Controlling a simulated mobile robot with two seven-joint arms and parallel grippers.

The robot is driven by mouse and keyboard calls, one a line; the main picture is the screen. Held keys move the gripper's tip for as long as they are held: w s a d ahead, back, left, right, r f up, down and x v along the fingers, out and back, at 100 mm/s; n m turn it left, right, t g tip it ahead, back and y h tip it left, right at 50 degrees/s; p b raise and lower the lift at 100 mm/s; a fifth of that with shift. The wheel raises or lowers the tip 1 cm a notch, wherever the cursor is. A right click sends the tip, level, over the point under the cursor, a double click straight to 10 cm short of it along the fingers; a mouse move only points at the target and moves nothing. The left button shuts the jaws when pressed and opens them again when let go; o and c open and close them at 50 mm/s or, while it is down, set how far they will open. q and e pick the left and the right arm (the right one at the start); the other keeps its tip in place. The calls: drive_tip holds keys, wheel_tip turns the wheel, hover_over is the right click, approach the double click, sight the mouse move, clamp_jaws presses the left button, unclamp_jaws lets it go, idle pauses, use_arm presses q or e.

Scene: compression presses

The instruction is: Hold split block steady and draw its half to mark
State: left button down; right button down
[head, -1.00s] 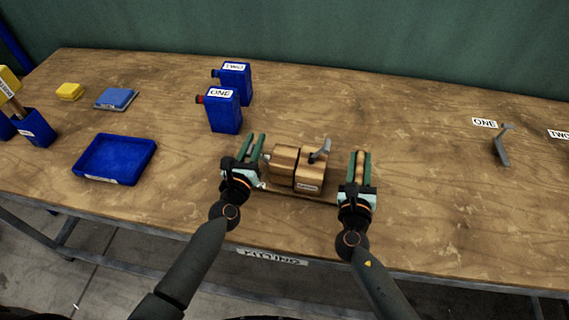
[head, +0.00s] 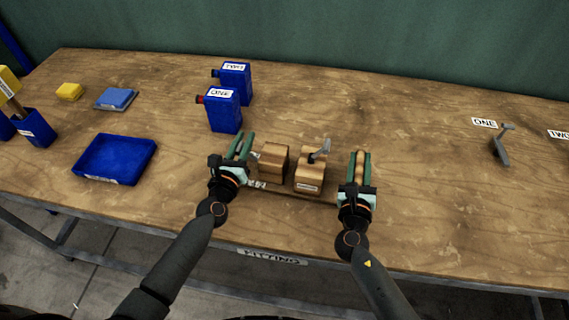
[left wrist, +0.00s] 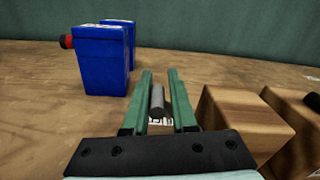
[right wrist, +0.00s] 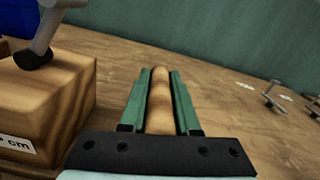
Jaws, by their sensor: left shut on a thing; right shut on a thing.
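The split block is two wooden halves on a thin base strip (head: 290,192), with a clear gap between them. The left half (head: 273,160) also shows in the left wrist view (left wrist: 240,115). My left gripper (head: 240,147) is shut on a grey peg (left wrist: 157,100) beside this half. The right half (head: 310,178) carries a grey lever (head: 320,150) and a label ending in "cm" (right wrist: 15,145). My right gripper (head: 360,165) is shut on an upright-looking wooden handle (right wrist: 159,98) to the right. A small white marking (head: 257,184) lies near the strip's left end; its text is unreadable.
Blue containers ONE (head: 222,110) and TWO (head: 236,80) stand behind the block. A blue tray (head: 115,158), a blue sponge-like block (head: 116,98) and a yellow one (head: 69,91) lie left. A grey lever-like part (head: 502,145) stands at right. The table between is clear.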

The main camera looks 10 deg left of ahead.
use_arm(q)
drive_tip(key=shift+a+f, duration=0.2)
drive_tip(key=shift+a, duration=0.4)
use_arm(e)
drive_tip(key=shift+d, duration=0.1)
use_arm(q)
drive_tip(key=c, duration=0.9)
unclamp_jaws()
drive_tip(key=shift+c, duration=0.2)
drive_tip(key=o, duration=0.3)
drive_tip(key=shift+d+r, duration=0.15)
drive_tip(key=s, duration=1.2)
drive_tip(key=shift+a, duration=0.35)
use_arm(e)
drive_tip(key=c, duration=0.6)
unclamp_jaws()
drive_tip(key=shift+o, duration=0.2)
drive_tip(key=shift+r, duration=0.1)
